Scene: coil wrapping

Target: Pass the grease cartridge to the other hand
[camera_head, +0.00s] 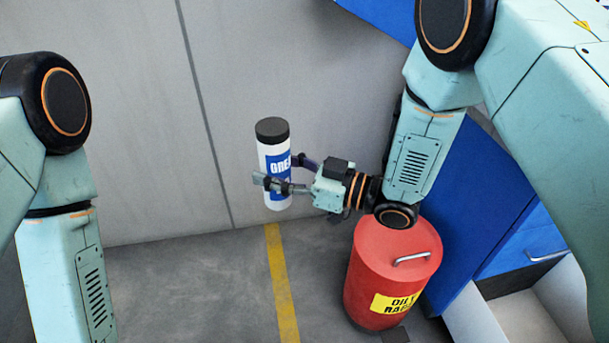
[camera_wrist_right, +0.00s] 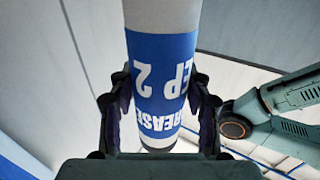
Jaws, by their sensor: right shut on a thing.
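The grease cartridge (camera_head: 270,155) is a white tube with a blue label and a black cap, held nearly upright in front of the grey wall. My right gripper (camera_head: 277,175) is shut on its middle, with a finger across the label. In the right wrist view the cartridge (camera_wrist_right: 163,75) stands between both fingers of the gripper (camera_wrist_right: 162,105), its label lettering upside down. My left arm comes in at the left edge of the head view. Its gripper is outside the frame.
A red oily-rags bin (camera_head: 390,270) with a lid handle stands below my right arm. A blue cabinet (camera_head: 480,210) is at the right. A yellow line (camera_head: 282,290) runs along the grey floor. The space between my left arm and the cartridge is clear.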

